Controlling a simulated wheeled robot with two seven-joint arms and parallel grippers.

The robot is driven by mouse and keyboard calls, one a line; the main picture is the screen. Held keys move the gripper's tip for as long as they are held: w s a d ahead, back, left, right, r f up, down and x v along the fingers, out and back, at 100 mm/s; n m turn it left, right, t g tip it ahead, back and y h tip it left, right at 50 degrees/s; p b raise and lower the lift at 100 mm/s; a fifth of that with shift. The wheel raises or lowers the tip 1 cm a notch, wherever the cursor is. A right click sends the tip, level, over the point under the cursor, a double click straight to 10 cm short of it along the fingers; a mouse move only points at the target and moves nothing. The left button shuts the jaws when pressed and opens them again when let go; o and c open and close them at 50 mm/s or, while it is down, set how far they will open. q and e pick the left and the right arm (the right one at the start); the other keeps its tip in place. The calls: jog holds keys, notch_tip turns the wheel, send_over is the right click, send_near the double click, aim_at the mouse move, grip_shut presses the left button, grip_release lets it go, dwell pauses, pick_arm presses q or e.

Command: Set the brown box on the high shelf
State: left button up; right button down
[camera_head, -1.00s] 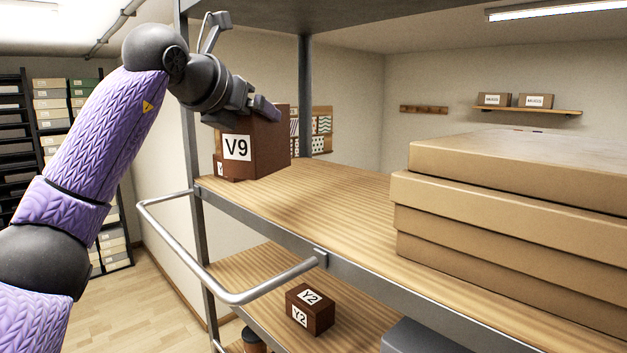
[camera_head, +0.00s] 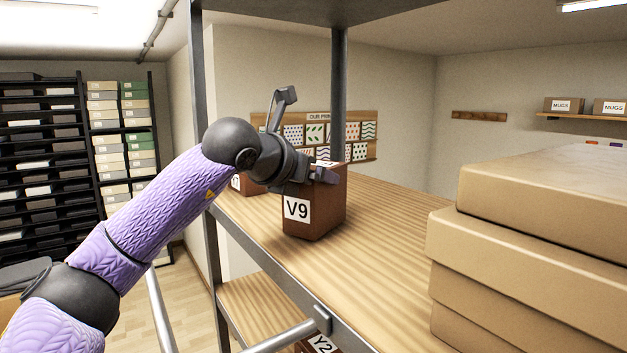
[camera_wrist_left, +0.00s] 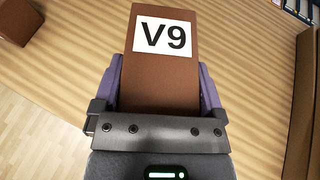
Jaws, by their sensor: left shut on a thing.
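The brown box (camera_head: 317,210) with a white V9 label is at the high shelf (camera_head: 385,235), over its wooden board near the front left. My left gripper (camera_head: 318,174) is shut on the box from above. In the left wrist view the box (camera_wrist_left: 160,82) sits between the two purple fingers of my left gripper (camera_wrist_left: 160,90). The box looks upright, with its bottom at or just above the board; I cannot tell if it touches. My right gripper is not in view.
Another brown box (camera_head: 250,183) stands behind, by the left post; it also shows in the left wrist view (camera_wrist_left: 16,20). Large cardboard boxes (camera_head: 530,235) are stacked on the right. A box labelled Y2 (camera_head: 320,345) is below. The board between is clear.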

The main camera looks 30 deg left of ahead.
pick_arm(q)
jog(key=shift+d+f, duration=0.1)
jog(key=shift+f, duration=0.1)
jog(key=shift+s+r, duration=0.1)
jog(key=o, duration=1.2)
jog(key=shift+f, duration=0.2)
jog(key=shift+o, duration=0.2)
jog(key=shift+r, duration=0.1)
